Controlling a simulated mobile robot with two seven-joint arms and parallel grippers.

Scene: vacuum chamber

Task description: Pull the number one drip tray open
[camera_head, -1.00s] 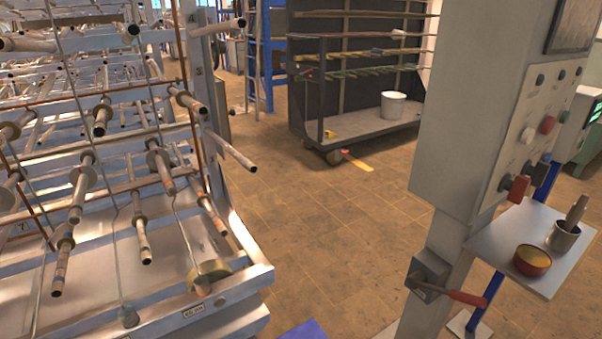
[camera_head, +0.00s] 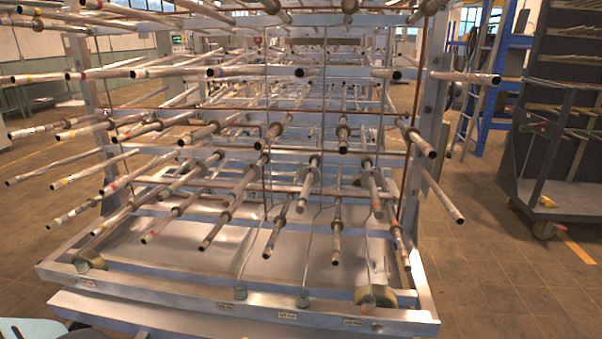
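A large metal rack with many horizontal tubes fills the middle of the head view. Shiny metal sheet surfaces (camera_head: 190,245), which look like drip trays, lie low inside it behind the front frame bar (camera_head: 180,293). A pale metal lip (camera_head: 130,313) shows just below that bar. Small labels, such as the one near the middle (camera_head: 287,316), sit on the bar; their text is too small to read, so I cannot tell which tray is number one.
Tube ends (camera_head: 335,255) stick out toward me above the front bar. Rollers (camera_head: 375,297) sit at the front corners. A dark wheeled cart (camera_head: 545,190) and blue ladder frame (camera_head: 480,90) stand at right. Brown floor (camera_head: 490,285) is clear at right.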

